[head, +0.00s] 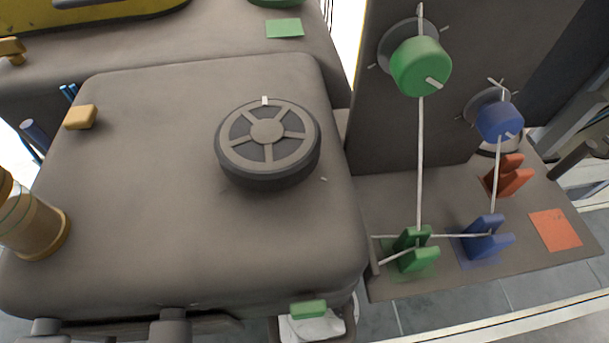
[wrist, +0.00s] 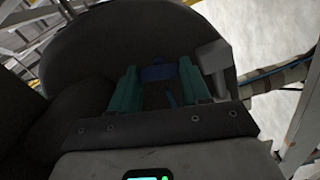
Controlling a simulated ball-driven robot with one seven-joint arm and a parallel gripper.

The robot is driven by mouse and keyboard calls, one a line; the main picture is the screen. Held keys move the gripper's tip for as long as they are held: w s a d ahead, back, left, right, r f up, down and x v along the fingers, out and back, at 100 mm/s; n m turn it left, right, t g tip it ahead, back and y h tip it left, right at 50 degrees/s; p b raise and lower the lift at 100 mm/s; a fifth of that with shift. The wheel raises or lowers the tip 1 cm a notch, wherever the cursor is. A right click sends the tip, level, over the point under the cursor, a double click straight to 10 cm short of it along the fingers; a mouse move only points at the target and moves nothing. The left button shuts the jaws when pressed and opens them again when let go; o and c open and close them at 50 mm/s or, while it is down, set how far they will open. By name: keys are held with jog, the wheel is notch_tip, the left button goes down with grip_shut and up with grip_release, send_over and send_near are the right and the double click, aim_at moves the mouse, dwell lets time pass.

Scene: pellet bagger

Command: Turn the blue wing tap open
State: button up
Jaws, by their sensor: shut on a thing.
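My gripper (wrist: 159,70) shows only in the wrist view, with its two teal fingers pointing away from the camera. It is shut on a small dark blue piece between the fingers, which looks like the blue wing tap (wrist: 157,73). The view is dark there, and the fingers hide part of the tap, so its turn angle cannot be told. Neither my gripper nor the held tap shows in the head view.
The wrist view shows a large dark rounded body (wrist: 120,38) around the fingers and a grey block (wrist: 211,60) close on the right. The head view shows a grey housing with a spoked handwheel (head: 267,131), a green knob (head: 415,68), a blue knob (head: 495,122) and corded cleats.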

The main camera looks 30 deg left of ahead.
jog(key=shift+n+p, duration=0.3)
jog(key=shift+n, duration=1)
jog(key=o, duration=1.1)
jog(key=shift+c, duration=0.2)
jog(key=shift+s, duration=0.1)
jog(key=b+v, duration=0.1)
jog(key=v, duration=0.9)
jog(key=shift+s+d, duration=0.2)
jog(key=shift+s, duration=0.05)
